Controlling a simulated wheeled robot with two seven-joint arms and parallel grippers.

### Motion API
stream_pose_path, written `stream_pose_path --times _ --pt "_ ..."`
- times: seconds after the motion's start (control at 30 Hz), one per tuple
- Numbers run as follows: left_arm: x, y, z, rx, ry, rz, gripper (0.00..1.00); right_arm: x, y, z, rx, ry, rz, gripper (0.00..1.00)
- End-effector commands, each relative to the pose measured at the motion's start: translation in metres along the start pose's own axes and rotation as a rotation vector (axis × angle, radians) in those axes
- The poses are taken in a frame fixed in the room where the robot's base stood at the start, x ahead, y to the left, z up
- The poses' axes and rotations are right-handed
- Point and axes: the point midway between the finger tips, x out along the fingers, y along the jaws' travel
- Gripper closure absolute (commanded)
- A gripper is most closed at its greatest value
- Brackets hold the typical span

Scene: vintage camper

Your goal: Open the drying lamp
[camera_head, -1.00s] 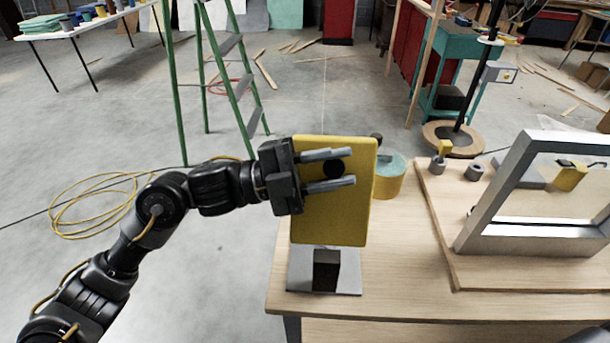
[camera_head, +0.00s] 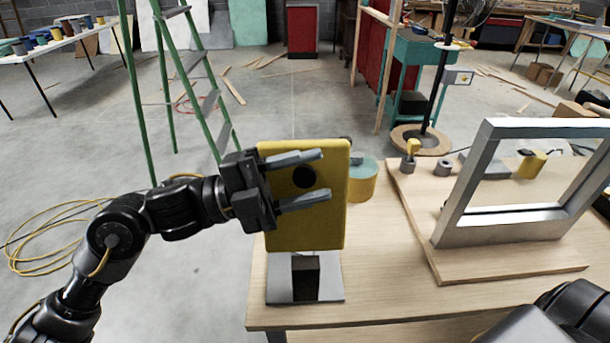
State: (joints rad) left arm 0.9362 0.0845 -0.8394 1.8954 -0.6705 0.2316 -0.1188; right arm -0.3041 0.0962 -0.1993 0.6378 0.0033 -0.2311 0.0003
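The drying lamp appears to be the upright yellow panel (camera_head: 325,222) with a dark round spot or knob (camera_head: 304,177) on its face. It stands on a grey plate (camera_head: 331,291) with a dark block at the table's near left corner. My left gripper (camera_head: 313,176) is open in front of the panel. Its two fingers point right, one above and one below the dark spot, with a gap on both sides in this view. I cannot tell whether they touch the panel. A dark part of my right arm shows at the bottom right, but its gripper does not show.
The wooden table (camera_head: 385,290) also bears a grey tilted frame (camera_head: 458,190) on a board. A yellow tub with a green top (camera_head: 364,183) stands behind the panel. A green ladder (camera_head: 140,110) stands behind my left arm. The table front is mostly clear.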

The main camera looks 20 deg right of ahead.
Motion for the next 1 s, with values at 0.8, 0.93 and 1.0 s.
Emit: stream_pose_path --times 0.8,0.93,1.0 --pt "-0.084 0.003 0.002 0.0 -0.006 0.001 0.49 0.024 0.011 -0.004 -0.004 0.008 0.017 1.0" --pt "-0.1 0.002 0.001 0.001 -0.005 0.0 0.49 0.027 0.02 -0.002 -0.007 0.002 0.028 1.0" --pt "-0.105 0.001 0.001 0.001 -0.003 0.0 0.49 0.027 0.025 -0.001 -0.01 -0.001 0.034 1.0"
